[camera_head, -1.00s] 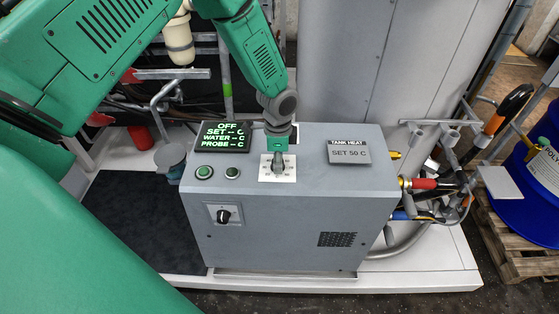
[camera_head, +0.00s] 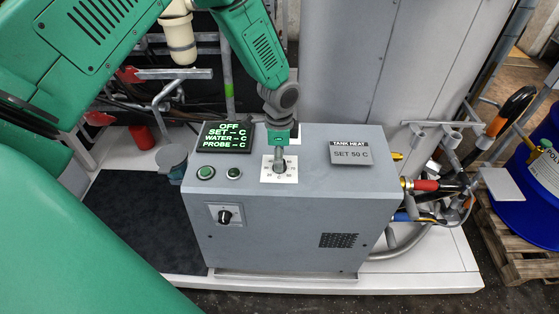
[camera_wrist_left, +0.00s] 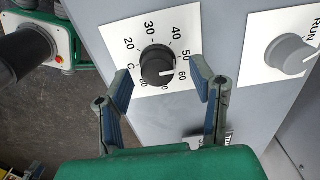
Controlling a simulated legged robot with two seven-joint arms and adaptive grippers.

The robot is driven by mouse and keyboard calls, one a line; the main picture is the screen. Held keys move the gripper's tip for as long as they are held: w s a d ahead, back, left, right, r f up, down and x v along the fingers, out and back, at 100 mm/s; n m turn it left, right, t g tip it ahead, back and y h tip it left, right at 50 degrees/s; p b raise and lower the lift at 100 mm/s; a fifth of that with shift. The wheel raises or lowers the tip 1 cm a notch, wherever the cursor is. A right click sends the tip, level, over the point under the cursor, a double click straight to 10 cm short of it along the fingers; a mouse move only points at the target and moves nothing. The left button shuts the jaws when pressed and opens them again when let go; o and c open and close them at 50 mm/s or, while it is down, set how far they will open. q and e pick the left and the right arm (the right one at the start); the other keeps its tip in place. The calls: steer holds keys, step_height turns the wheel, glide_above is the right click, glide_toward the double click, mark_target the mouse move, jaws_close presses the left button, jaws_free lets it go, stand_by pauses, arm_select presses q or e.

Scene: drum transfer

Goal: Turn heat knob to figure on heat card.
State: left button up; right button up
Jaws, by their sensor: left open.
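The heat knob (camera_wrist_left: 157,65) is black and round, on a white dial plate (camera_head: 289,177) on top of the grey cabinet. In the left wrist view its white pointer line points toward about 60. My left gripper (camera_wrist_left: 160,72) is open, with one finger at each side of the knob; contact cannot be told. In the head view the left gripper (camera_head: 279,158) stands over the dial and hides most of the knob. The heat card (camera_head: 351,152) lies to the right, headed TANK HEAT, and reads SET 50 C. My right gripper is not in view.
A display (camera_head: 227,137) reads OFF, with SET, WATER and PROBE blank. A switch knob (camera_head: 224,216) is on the cabinet (camera_head: 290,235) front. A grey knob (camera_wrist_left: 289,54) labelled RUN shows in the wrist view. Hoses and a blue drum are right.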

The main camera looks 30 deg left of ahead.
arm_select(q)
step_height(320, 180, up, 10)
stand_by(0.3)
stand_by(0.3)
steer(key=shift+f, duration=0.15)
